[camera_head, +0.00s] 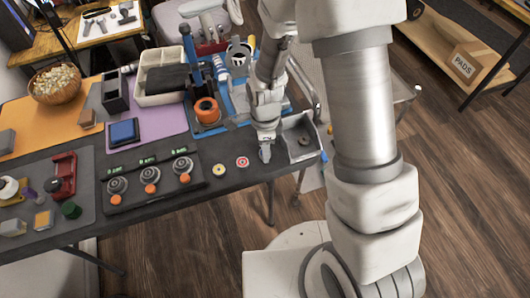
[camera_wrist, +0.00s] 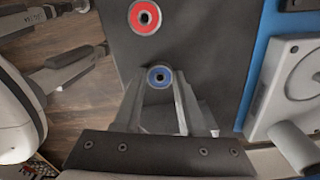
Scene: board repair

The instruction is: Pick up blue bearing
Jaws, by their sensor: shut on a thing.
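The blue bearing (camera_wrist: 159,77) is a small ring with a blue face and a grey centre. In the wrist view it sits between the tips of my gripper (camera_wrist: 160,90), which is shut on it. In the head view my gripper (camera_head: 265,153) is low over the dark table near its right end, and the blue bearing cannot be made out there. I cannot tell whether the bearing touches the table.
A red bearing (camera_head: 243,162) lies just left of my gripper, with a yellow one (camera_head: 219,169) beyond it. A grey open bin (camera_head: 299,140) stands close on the right. A blue fixture (camera_head: 207,130) with an orange spool is behind left.

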